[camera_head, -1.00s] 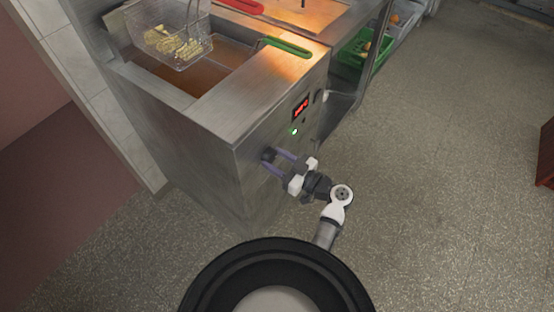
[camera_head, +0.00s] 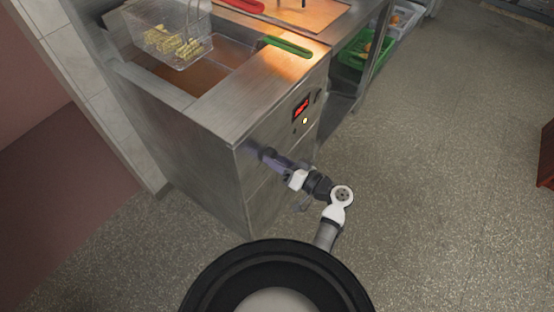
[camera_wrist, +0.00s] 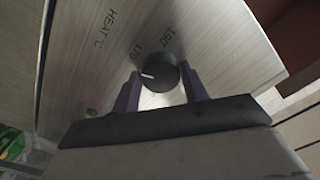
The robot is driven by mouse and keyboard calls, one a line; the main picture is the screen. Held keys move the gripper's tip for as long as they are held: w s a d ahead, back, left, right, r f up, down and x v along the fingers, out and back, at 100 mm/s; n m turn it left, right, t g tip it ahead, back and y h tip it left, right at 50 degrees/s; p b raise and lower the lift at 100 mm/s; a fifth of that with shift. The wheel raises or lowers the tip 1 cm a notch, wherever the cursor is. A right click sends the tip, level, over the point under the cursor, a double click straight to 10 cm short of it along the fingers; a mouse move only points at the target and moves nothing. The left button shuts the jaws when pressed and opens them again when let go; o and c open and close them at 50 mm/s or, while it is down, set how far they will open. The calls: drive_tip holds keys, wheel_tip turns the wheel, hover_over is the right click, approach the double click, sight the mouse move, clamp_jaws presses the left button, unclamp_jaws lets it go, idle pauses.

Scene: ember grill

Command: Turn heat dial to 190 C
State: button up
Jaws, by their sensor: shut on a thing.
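The heat dial (camera_wrist: 158,73) is a round black knob with a white pointer line, on the steel front panel of the fryer (camera_head: 215,125). In the head view my gripper (camera_head: 262,153) reaches the panel and mostly hides the dial. A red display (camera_head: 301,107) is lit, too small to read.
An amber lamp (camera_head: 305,120) glows below the display. A wire basket of fries (camera_head: 168,40) stands over the oil vat, and a green handle (camera_head: 287,46) lies on the fryer top. Open floor (camera_head: 430,190) lies to the right.

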drive_tip(key=m+p, duration=0.2)
drive_tip(key=m, duration=0.2)
drive_tip(key=m+p, duration=0.2)
drive_tip(key=m, duration=0.2)
drive_tip(key=m+p, duration=0.2)
drive_tip(key=m, duration=0.2)
drive_tip(key=shift+r+m+p, duration=0.3)
drive_tip(key=shift+m+p, duration=0.1)
drive_tip(key=shift+f+m+p, duration=0.1)
drive_tip(key=shift+m+p, duration=0.8)
drive_tip(key=shift+m, duration=0.7)
drive_tip(key=shift+f, duration=0.1)
drive_tip(key=o, duration=1)
drive_tip(key=shift+d, duration=0.1)
drive_tip(key=b+v, duration=0.4)
drive_tip(key=v, duration=0.9)
drive_tip(key=shift+s+d, duration=0.25)
drive_tip(key=shift+s, duration=0.05)
